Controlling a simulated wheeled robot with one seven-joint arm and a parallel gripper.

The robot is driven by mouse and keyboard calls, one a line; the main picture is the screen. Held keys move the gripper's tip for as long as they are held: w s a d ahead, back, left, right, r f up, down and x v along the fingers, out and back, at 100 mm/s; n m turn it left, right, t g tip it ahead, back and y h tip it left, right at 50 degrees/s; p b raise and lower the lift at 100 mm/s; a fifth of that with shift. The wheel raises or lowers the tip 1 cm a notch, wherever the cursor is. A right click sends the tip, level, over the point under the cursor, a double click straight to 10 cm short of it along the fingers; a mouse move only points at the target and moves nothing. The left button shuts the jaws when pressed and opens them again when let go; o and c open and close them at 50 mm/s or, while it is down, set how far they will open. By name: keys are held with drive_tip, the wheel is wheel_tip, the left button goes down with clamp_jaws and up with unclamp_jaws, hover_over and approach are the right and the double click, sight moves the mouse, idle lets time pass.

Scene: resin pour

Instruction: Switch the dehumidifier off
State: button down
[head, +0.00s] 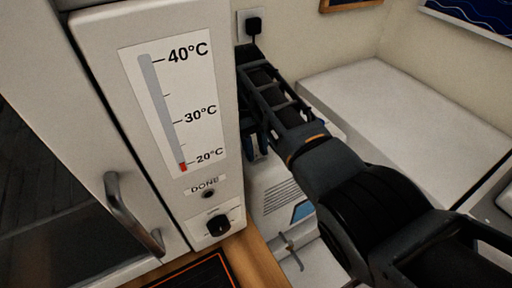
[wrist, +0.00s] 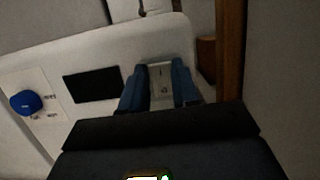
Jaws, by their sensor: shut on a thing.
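The dehumidifier (head: 272,205) is a white box with vent slots and a blue label. In the head view it stands low behind my arm, to the right of the tall cabinet, its upper part largely hidden. The wrist view shows its white panel (wrist: 110,58) with a blue knob (wrist: 26,102), a dark display (wrist: 91,85) and a pale switch (wrist: 160,80) with small marks. My gripper (wrist: 158,92) has its blue fingers on either side of the switch, shut on it. In the head view the fingers are mostly hidden beside the cabinet.
The white cabinet (head: 95,20) with a temperature scale, lamp, black knob (head: 218,224) and door handle (head: 130,215) stands close left of my arm. A black plug (head: 254,26) sits in the wall socket. A white bench top (head: 400,105) lies right of my arm.

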drive_tip(key=c, duration=0.8)
unclamp_jaws()
drive_tip(key=shift+c, duration=0.2)
drive_tip(key=p+v, duration=0.1)
drive_tip(key=v, duration=0.5)
drive_tip(key=shift+p, duration=0.35)
drive_tip(key=shift+w+b, duration=0.1)
drive_tip(key=shift+b, duration=0.25)
drive_tip(key=shift+w+a+r, duration=0.15)
drive_tip(key=shift+r, duration=0.65)
